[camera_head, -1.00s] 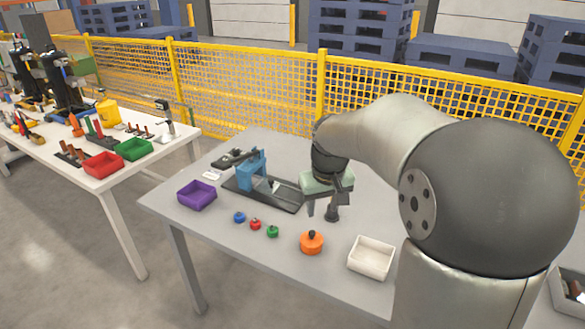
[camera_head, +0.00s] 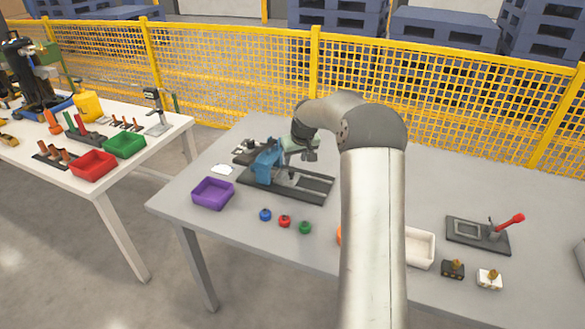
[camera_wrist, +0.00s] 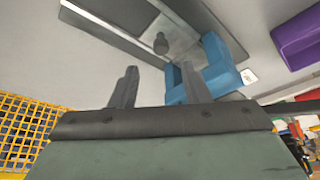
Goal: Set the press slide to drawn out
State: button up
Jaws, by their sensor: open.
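The blue press frame (camera_head: 268,163) stands on a long dark base (camera_head: 318,186) on the grey table. In the wrist view the blue frame (camera_wrist: 220,72) stands over the dark base (camera_wrist: 105,32). A pale metal slide plate (camera_wrist: 185,42) with a grey knob (camera_wrist: 160,43) lies on the base beside the frame. How far the plate reaches under the frame is hidden. My gripper (camera_wrist: 158,84) is open and empty, its fingers apart and pointing toward the knob and frame. In the head view my gripper (camera_head: 300,153) is close to the blue frame, above the base.
A purple bin (camera_head: 212,194) and blue (camera_head: 265,215), red (camera_head: 285,221) and green (camera_head: 305,227) knobbed pieces stand in front. A white tray (camera_head: 420,248) and a red-handled fixture (camera_head: 480,235) are right. Yellow mesh fence (camera_head: 420,95) runs behind. The back right tabletop is clear.

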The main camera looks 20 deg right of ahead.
aim_at(291, 171)
jog(key=x, duration=0.7)
jog(key=shift+w+a+f+p, duration=0.1)
jog(key=shift+f+p, duration=0.05)
jog(key=shift+p, duration=0.2)
